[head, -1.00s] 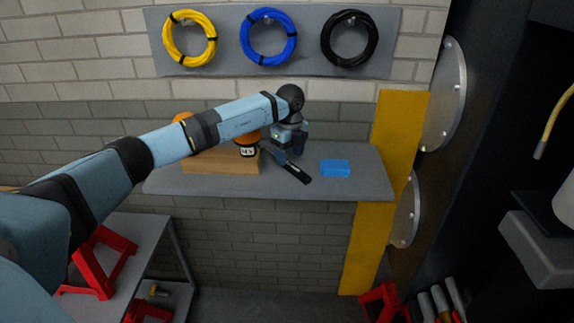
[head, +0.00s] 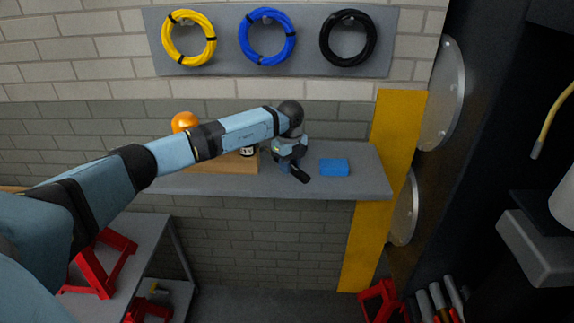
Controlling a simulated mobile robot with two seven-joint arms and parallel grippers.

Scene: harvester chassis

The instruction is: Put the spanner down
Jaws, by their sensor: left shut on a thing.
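My left arm reaches in from the left to the wall shelf (head: 345,188). The left gripper (head: 286,165) points down, low over the shelf, and is shut on the dark spanner (head: 301,176). One dark end of the spanner sticks out toward the front right, and the rest is hidden by the gripper. I cannot tell whether the spanner touches the shelf. My right gripper is not in view.
A blue box (head: 334,167) lies just right of the spanner. A wooden block (head: 220,165) stands to the left, with an orange round object (head: 184,121) and a dark labelled item (head: 248,151) near it. The shelf's right end is clear.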

